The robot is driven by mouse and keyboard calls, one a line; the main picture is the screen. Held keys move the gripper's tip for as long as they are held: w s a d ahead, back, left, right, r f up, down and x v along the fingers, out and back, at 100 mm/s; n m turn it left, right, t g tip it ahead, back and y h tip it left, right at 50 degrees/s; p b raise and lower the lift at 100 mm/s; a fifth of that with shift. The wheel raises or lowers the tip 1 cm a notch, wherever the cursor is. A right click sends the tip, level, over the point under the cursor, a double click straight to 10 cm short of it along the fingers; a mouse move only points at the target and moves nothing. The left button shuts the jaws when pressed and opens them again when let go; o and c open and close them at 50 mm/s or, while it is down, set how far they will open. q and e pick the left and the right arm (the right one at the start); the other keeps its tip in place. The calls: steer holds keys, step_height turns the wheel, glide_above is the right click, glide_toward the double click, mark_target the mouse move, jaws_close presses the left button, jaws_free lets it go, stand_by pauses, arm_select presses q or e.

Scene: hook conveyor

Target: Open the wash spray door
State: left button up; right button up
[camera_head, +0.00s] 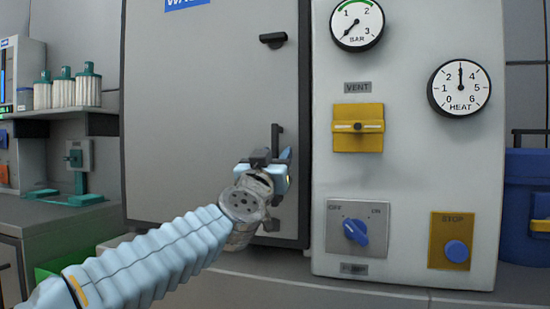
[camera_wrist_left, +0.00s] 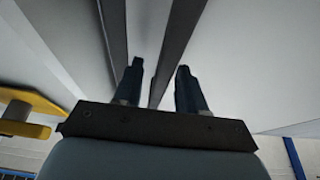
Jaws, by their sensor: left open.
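The wash spray door (camera_head: 190,110) is a large grey panel in the head view, and it looks shut. Its dark vertical handle (camera_head: 276,136) is near the right edge. A black latch-like knob (camera_head: 272,40) sits higher on the panel. My left gripper (camera_head: 282,163) is at the handle and hides its middle part. In the left wrist view the two dark fingers (camera_wrist_left: 159,82) are apart. Dark strips run behind them, and I cannot tell whether the handle lies between the fingers. My right gripper is in neither view.
Right of the door is a panel with a yellow vent (camera_head: 358,127), two gauges, a blue off/on knob (camera_head: 355,232) and a stop button (camera_head: 456,251). A blue bin (camera_head: 525,205) stands far right. Several bottles (camera_head: 75,88) are on a shelf at left.

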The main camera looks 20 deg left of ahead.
arm_select(q)
steer(key=shift+c, duration=0.4)
jaws_close()
steer(key=shift+s, duration=0.15)
